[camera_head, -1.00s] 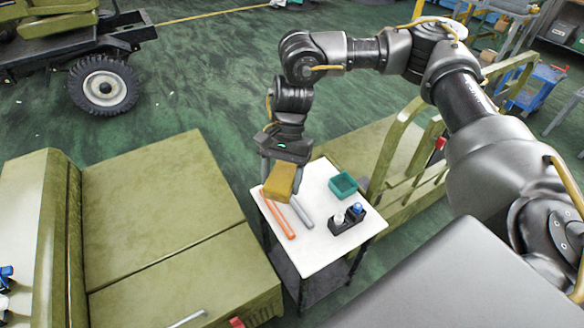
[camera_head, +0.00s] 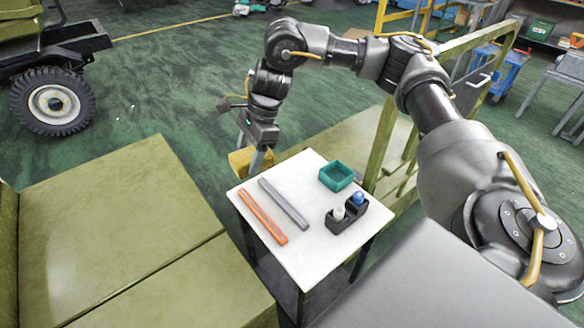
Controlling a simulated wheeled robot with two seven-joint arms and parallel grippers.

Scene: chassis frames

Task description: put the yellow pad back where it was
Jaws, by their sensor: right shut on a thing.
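The yellow pad (camera_head: 240,162) is a mustard-coloured block just past the far left edge of the white table. My right gripper (camera_head: 253,158) is shut on it, and one finger hides part of its right side. The pad appears to be in the air, clear of the tabletop. My left gripper does not show in this view.
The white table (camera_head: 295,257) bears an orange bar (camera_head: 262,216), a grey bar (camera_head: 284,204), a green open box (camera_head: 336,176) and a black holder (camera_head: 347,215) with a white and a blue item. Olive chassis panels (camera_head: 120,220) stand at the left.

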